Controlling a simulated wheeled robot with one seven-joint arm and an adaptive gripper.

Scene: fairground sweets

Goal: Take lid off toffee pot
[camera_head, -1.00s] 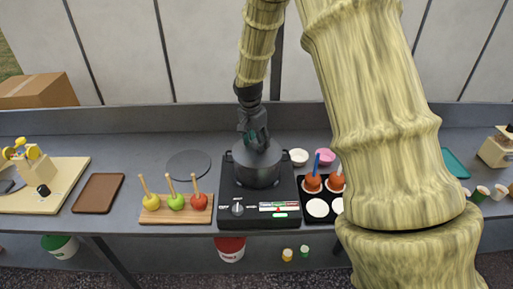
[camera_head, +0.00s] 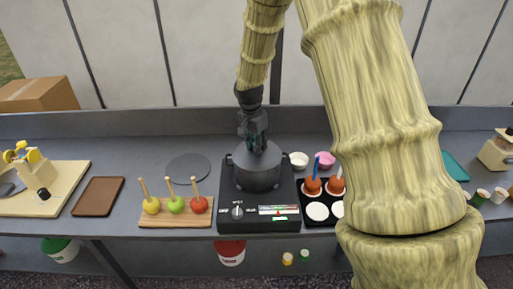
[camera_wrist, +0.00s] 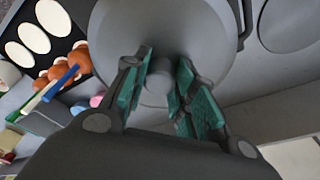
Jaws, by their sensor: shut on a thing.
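The toffee pot (camera_head: 257,180) is a dark grey two-handled pot on the black hob (camera_head: 230,225) at the middle of the counter. Its grey lid (camera_head: 272,157) is on top, and it shows from above in the wrist view (camera_wrist: 200,35) with a round knob (camera_wrist: 156,88) at its centre. My gripper (camera_head: 257,147) is over the lid, pointing down. In the wrist view its teal-padded fingers (camera_wrist: 160,80) stand on both sides of the knob and are shut on it. The pot's inside is hidden.
A board with apples on sticks (camera_head: 165,217) is left of the hob, with a round dark grey disc (camera_head: 188,168) behind it. A black tray (camera_head: 316,225) with toffee apples is close on the right. Two small bowls (camera_head: 299,159) stand behind the tray.

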